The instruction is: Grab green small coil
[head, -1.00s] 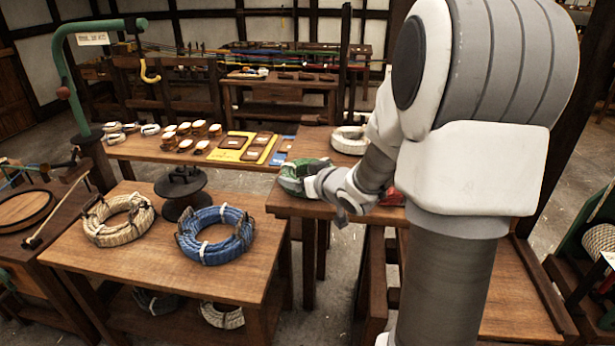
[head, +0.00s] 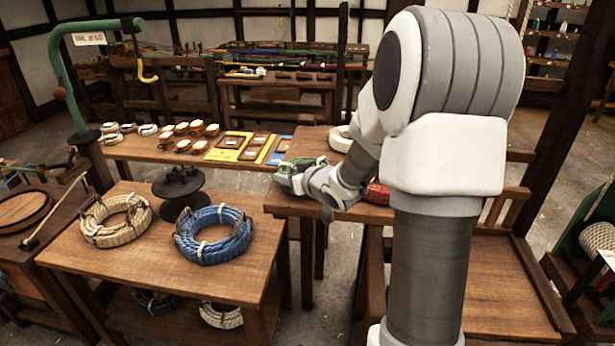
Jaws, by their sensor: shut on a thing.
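The green small coil (head: 290,173) is at the left end of the table on the right, with pale binding on it. My gripper (head: 306,182) comes to it from the right and is shut on it. The fingertips and part of the coil are hidden behind the gripper's body. I cannot tell whether the coil touches the tabletop. A red coil (head: 377,192) lies on the same table, partly hidden behind my arm. A white coil (head: 342,138) lies further back on that table.
A nearer table (head: 150,265) at the left holds a cream coil (head: 115,222) and a blue coil (head: 213,236). A dark spool stand (head: 180,190) stands behind them. A long bench holds small coils, blocks and a yellow board (head: 230,147). A green curved post (head: 66,90) rises at the left.

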